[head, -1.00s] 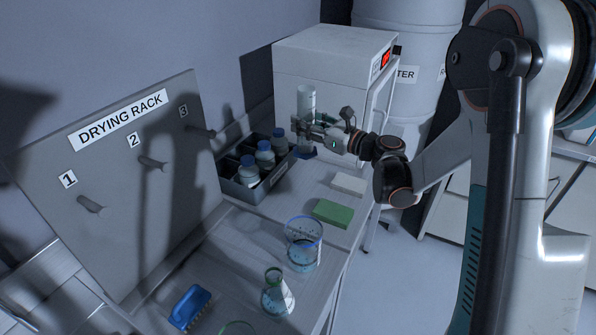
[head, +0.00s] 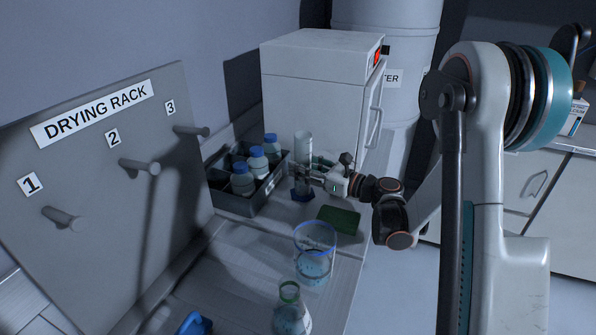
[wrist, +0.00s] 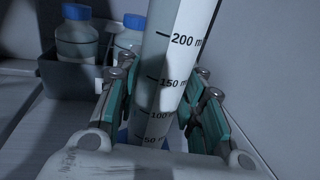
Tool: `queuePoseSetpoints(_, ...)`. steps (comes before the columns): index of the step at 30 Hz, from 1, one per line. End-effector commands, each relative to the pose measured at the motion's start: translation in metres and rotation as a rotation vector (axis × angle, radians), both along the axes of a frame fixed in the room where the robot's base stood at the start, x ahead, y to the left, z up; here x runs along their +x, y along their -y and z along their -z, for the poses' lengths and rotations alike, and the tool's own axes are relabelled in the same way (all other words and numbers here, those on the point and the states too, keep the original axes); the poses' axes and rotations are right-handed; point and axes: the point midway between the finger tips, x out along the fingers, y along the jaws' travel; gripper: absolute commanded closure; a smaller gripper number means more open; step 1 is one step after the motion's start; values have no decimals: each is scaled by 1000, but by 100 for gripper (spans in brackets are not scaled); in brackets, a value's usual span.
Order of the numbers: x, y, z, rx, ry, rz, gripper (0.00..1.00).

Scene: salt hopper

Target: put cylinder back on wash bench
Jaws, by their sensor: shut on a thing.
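The graduated cylinder (head: 303,146) is clear with printed volume marks and a blue base (head: 302,194). It is upright over the wash bench (head: 262,232), in front of the white oven-like box. My gripper (head: 305,173) is shut around its body. In the wrist view the cylinder (wrist: 172,75) stands between the two teal-padded fingers (wrist: 158,112), its marks facing the camera. The base is at or very near the bench top; I cannot tell if it touches.
A grey bin (head: 238,205) with blue-capped bottles is just left of the cylinder. The white box (head: 312,95) is behind. A green sponge (head: 338,219), a beaker (head: 315,262) and a flask (head: 290,312) stand nearer. The drying rack (head: 100,190) is at left.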

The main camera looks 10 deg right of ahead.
Motion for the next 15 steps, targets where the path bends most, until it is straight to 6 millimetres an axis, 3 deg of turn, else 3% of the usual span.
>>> queuePoseSetpoints(10, 0, 0, 3, 0, 0, 0, 95)
queuePoseSetpoints(11, 0, 0, 3, 0, 0, 0, 62)
queuePoseSetpoints(13, 0, 0, 2, 0, 0, 0, 47)
queuePoseSetpoints(15, 0, 0, 2, 0, 0, 0, 45)
